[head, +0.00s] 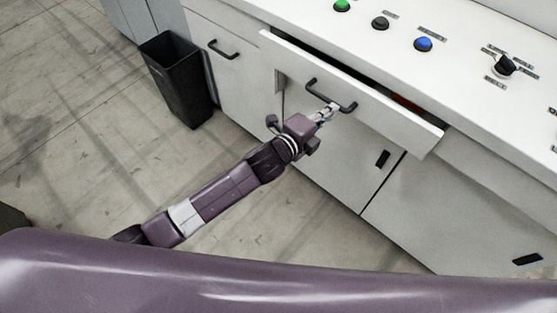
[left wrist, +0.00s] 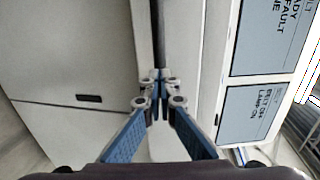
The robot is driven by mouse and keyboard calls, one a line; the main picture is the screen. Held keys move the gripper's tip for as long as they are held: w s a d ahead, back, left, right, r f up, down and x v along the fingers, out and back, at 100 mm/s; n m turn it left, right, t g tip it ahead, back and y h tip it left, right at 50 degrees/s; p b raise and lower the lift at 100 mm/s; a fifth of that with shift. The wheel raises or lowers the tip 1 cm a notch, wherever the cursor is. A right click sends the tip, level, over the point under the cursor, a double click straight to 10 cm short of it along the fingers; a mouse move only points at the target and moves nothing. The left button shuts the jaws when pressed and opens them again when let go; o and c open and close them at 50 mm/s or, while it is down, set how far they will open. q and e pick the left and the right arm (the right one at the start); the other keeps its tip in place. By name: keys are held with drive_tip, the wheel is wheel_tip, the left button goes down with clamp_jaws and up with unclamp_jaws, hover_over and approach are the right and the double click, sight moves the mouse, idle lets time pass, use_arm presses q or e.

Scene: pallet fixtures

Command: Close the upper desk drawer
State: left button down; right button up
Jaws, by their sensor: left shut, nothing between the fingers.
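The upper desk drawer (head: 375,105) is a white drawer under the desktop in the head view. It stands partly open, with a dark gap between its front and the desk edge. Its black bar handle (head: 318,92) is on the front face and also shows as a dark bar in the left wrist view (left wrist: 158,35). My left gripper (head: 329,110) is shut and empty, its fingertips close to the handle and drawer front. In the left wrist view the fingertips (left wrist: 159,76) meet at the end of the visible bar; I cannot tell whether they touch it. My right gripper is out of view.
The white desktop (head: 460,85) carries a green button (head: 342,5), a black button (head: 380,23), a blue button (head: 423,44) and a black knob (head: 504,66). A black bin (head: 177,85) stands left of the cabinet. Another handled front (head: 215,65) is left of the drawer. The floor before the cabinet is clear.

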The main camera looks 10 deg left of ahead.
sight(345, 96)
use_arm(q)
drive_tip(key=x, duration=0.2)
drive_tip(key=b+x, duration=0.1)
drive_tip(key=x, duration=0.1)
drive_tip(key=shift+d+r, duration=0.1)
drive_tip(key=shift+r, duration=0.3)
drive_tip(key=shift+w+d, duration=0.35)
drive_tip(key=shift+w, duration=0.25)
drive_tip(key=shift+r, duration=0.15)
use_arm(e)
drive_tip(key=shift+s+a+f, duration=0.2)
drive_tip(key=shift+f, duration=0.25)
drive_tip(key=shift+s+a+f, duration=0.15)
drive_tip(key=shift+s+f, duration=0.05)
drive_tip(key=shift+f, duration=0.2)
use_arm(q)
drive_tip(key=shift+r, duration=0.1)
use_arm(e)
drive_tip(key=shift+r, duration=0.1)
